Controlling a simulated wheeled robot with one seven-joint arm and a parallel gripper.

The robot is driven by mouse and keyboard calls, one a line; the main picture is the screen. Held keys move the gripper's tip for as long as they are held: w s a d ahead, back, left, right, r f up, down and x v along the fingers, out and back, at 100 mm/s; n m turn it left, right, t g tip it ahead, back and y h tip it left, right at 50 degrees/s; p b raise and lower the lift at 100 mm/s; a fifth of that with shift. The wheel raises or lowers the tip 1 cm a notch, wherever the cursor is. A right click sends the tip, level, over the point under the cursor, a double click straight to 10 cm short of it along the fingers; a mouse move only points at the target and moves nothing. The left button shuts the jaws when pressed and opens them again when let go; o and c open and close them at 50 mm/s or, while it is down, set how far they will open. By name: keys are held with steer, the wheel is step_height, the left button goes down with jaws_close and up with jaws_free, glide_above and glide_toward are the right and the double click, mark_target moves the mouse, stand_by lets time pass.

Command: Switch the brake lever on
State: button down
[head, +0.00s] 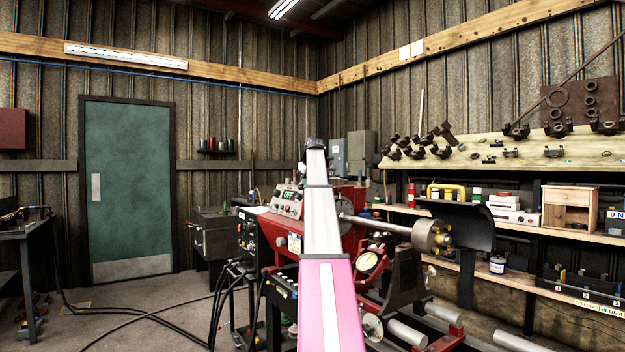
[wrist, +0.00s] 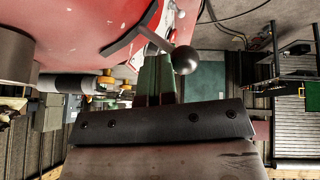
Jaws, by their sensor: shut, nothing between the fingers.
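In the wrist view a lever with a dark ball knob (wrist: 185,60) sticks out from the red machine body (wrist: 75,25). I take it for the brake lever. My gripper (wrist: 158,59) shows as two narrow greenish fingers, shut together with nothing between them. The knob is just to the right of the fingertips in the picture; whether they touch I cannot tell. In the head view my arm reaches towards the red lathe (head: 345,200), and its far end hides the gripper. The lever cannot be made out there.
A control panel (head: 287,202) with an OFF sign stands left of my arm. The lathe's shaft and chuck (head: 432,237) lie to the right. A shelf bench (head: 500,232) with tools runs along the right wall. Cables (head: 150,315) cross the floor before the green door (head: 128,190).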

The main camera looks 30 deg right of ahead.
steer(key=shift+s+a+f, duration=0.1)
steer(key=shift+a+f, duration=0.8)
steer(key=shift+f, duration=0.05)
steer(key=shift+a+f, duration=0.1)
steer(key=d+r, duration=0.1)
steer(key=d, duration=0.1)
steer(key=s+d+r, duration=0.1)
steer(key=d+r, duration=0.1)
steer(key=shift+s+r, duration=0.1)
steer(key=shift+r, duration=0.05)
steer(key=a+v, duration=0.1)
steer(key=v, duration=0.8)
